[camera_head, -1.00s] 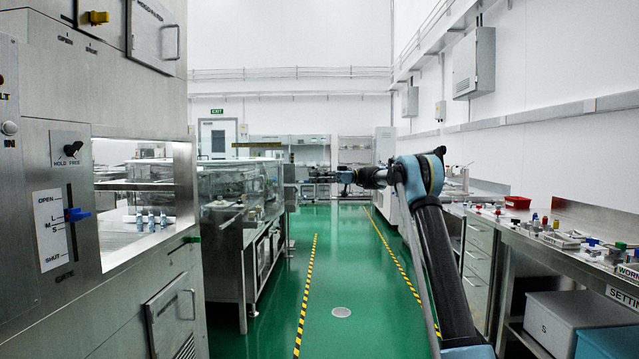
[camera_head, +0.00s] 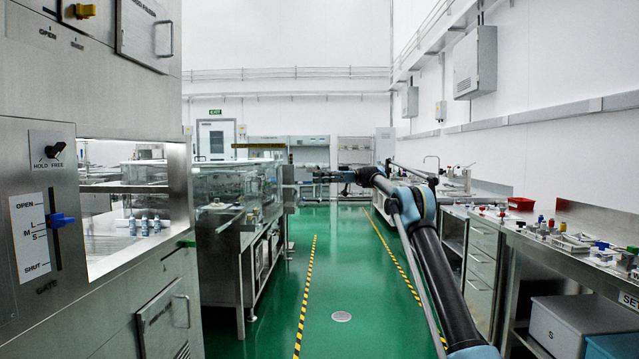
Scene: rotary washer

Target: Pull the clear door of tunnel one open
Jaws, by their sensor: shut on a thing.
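A long clear-walled tunnel (camera_head: 235,185) stands on a steel bench at left centre. I cannot tell which panel of it is the door, or whether it is open. My arm reaches forward from the lower right, bent at the elbow. My gripper (camera_head: 322,177) is far off at the middle of the picture, just right of the tunnel's far end. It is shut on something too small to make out. Whether it touches the tunnel cannot be told at this distance.
A steel cabinet (camera_head: 85,290) with a blue lever (camera_head: 60,220) and a window fills the left. The green floor (camera_head: 345,270) between striped lines is clear. A steel counter (camera_head: 560,245) with small items and a red bin (camera_head: 521,204) runs along the right.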

